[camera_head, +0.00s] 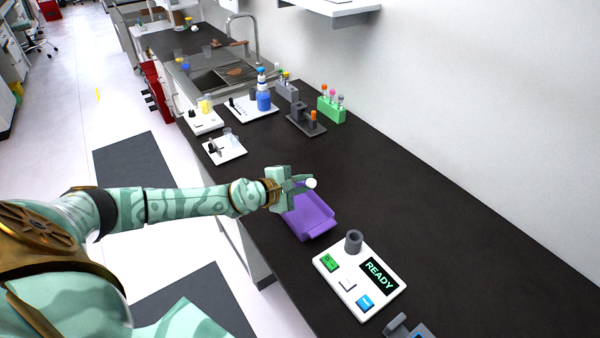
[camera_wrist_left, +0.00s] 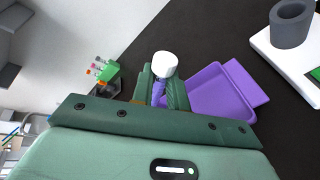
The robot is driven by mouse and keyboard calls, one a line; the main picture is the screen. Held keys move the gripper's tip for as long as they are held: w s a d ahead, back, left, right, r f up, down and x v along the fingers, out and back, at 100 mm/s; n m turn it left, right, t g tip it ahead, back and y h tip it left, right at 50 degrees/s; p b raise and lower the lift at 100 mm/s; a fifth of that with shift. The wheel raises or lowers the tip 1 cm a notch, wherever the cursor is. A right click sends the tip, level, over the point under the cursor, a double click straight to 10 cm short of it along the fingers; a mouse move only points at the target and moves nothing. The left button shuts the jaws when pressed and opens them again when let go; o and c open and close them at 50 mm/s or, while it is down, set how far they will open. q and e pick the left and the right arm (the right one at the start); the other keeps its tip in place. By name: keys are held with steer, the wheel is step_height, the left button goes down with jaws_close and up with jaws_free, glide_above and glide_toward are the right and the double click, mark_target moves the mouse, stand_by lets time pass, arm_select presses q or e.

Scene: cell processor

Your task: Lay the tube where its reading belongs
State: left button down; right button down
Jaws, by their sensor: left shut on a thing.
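My left gripper (camera_head: 298,184) is shut on a tube with a white cap (camera_head: 311,183). The cap also shows between the fingers in the left wrist view (camera_wrist_left: 165,64); the fingers hide most of the tube's body. The gripper is over or beside the back end of a purple tray (camera_head: 314,222); I cannot tell its exact height. A white reader (camera_head: 345,298) stands in front of the tray, with a grey round socket (camera_head: 353,241), green, white and blue buttons, and a display (camera_head: 379,275) that says READY. My right gripper is not in view.
Farther back stand a green rack (camera_head: 331,110) of capped tubes, a grey holder (camera_head: 306,124) with an orange-capped tube, and white stations with a blue bottle (camera_head: 263,101). A sink lies beyond. Another device (camera_head: 397,328) is cut off at the bottom. The counter right of the tray is clear.

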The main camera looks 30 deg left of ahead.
arm_select(q)
steer(key=b, duration=0.9)
glide_above(303, 220)
step_height(303, 220, down, 10)
steer(key=shift+r, duration=0.2)
steer(key=shift+r, duration=0.1)
steer(key=c, duration=1.3)
jaws_free()
steer(key=shift+s+a+r, duration=0.1)
steer(key=shift+s, duration=0.25)
steer(key=v, duration=1.5)
steer(key=shift+s, duration=0.2)
